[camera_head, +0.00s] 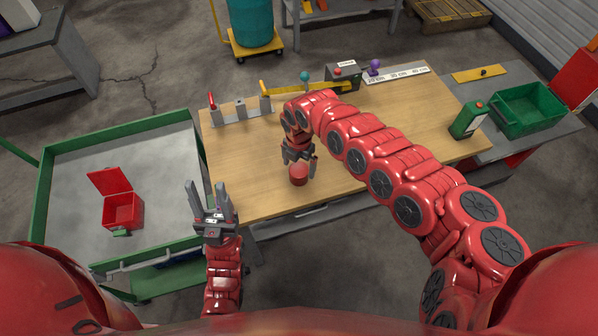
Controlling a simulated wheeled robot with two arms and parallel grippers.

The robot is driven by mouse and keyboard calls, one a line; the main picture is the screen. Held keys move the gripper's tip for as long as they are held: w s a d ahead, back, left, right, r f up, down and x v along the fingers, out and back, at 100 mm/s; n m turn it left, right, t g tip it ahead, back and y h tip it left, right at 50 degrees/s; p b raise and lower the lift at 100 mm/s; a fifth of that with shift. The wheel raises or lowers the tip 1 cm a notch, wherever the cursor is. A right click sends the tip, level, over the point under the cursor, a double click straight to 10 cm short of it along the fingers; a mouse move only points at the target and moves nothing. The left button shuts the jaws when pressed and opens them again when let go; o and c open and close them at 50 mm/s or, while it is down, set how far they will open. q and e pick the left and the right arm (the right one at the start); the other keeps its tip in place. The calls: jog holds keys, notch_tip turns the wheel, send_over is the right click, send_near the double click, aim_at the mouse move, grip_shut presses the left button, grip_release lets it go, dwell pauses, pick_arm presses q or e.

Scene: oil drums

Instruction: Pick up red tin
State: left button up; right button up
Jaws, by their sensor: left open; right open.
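A small rounded red object (298,175), which looks like the red tin, is on the wooden workbench (240,170) near its front edge. My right gripper (301,165) points down at it, open, with its fingers close to the object's upper part. I cannot tell whether they touch it. The gripper and wrist hide part of the object's far side. My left gripper (208,190) is open and empty, with its fingers pointing up the picture, between the workbench and the green-rimmed cart.
An open red box (121,211) sits in the green-rimmed cart (70,148) at left. A green can (468,120) and a green bin (528,108) are at right. A switch panel (240,110) and a lever device (343,76) line the bench's back. The bench's front left is clear.

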jog(key=shift+f, duration=1.45)
jog(key=c, duration=1.4)
jog(key=shift+r, duration=0.15)
